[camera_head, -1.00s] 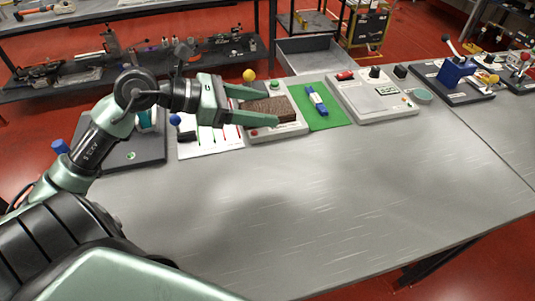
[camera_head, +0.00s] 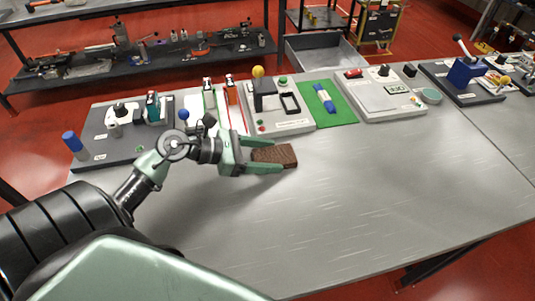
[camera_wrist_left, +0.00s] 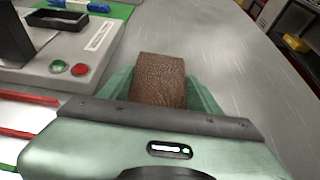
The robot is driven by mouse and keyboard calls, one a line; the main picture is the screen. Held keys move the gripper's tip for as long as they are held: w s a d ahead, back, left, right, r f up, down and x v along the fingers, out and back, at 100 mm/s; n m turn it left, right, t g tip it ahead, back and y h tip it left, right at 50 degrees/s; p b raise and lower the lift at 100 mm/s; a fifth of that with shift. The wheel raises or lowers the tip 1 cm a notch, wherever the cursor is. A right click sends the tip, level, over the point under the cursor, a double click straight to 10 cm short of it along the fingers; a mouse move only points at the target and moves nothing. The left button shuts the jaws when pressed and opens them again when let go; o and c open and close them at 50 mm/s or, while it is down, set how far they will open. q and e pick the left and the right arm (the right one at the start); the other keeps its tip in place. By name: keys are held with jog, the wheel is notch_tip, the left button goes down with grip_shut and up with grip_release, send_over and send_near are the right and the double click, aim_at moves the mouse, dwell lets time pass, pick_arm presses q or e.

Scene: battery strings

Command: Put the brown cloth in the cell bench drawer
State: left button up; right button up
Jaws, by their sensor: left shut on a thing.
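The brown cloth (camera_head: 273,155) is a small folded brown block between the fingers of my left gripper (camera_head: 266,157). The gripper is shut on it, over the grey bench top, in front of the tester with the yellow knob. In the left wrist view the cloth (camera_wrist_left: 160,82) sticks out beyond the green fingers. I cannot tell whether it touches the bench. An open grey drawer (camera_head: 327,52) stands out at the far side of the bench, behind the green mat; its visible inside looks empty. My right gripper is not in view.
Along the bench's far edge stand a grey tester (camera_head: 268,116), a green mat (camera_head: 328,104) with a blue-and-white item, and a larger panel (camera_head: 377,100). A board (camera_head: 120,135) with fittings is at the left. The front bench top (camera_head: 380,190) is clear.

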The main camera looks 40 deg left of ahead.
pick_arm(q)
jog(key=shift+f, duration=0.1)
jog(key=o, duration=1.4)
